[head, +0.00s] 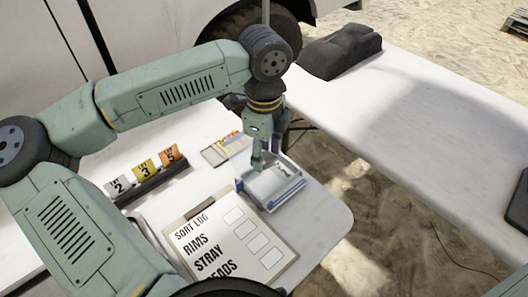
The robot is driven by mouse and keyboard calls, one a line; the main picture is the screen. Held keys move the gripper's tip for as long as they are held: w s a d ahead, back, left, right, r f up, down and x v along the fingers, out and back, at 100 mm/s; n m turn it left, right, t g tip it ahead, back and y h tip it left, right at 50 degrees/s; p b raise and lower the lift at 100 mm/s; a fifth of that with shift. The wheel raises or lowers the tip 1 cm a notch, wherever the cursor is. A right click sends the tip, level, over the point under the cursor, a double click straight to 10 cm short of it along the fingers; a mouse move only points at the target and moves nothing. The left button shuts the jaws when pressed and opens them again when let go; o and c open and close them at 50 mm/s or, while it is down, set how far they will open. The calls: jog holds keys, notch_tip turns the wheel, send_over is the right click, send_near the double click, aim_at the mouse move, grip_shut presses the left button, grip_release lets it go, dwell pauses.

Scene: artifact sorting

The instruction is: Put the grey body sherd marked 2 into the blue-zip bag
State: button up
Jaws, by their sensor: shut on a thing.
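My gripper (259,164) points down over the blue-edged open bag or tray (287,195) near the far edge of the white table. It is shut on a small piece at its fingertips. The piece is too small and hidden to make out its colour or any number, so I cannot confirm that it is the grey sherd marked 2. The fingertips are over the left back part of the blue-edged holder. I cannot tell whether they are above its rim or inside it.
A flat holder with yellow edging (225,150) lies behind and left. Lot cards 2, 3 and 5 stand in a dark rack (150,183) at left. A sort log clipboard (232,243) lies in front. A second white table (430,105) bears a dark bundle (340,50).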

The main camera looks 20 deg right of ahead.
jog(key=b, duration=0.7)
send_over(270, 182)
jog(key=a, duration=0.2)
jog(key=shift+d+f, duration=0.15)
jog(key=shift+f, duration=2.75)
jog(key=o, duration=1.1)
jog(key=shift+r, duration=0.1)
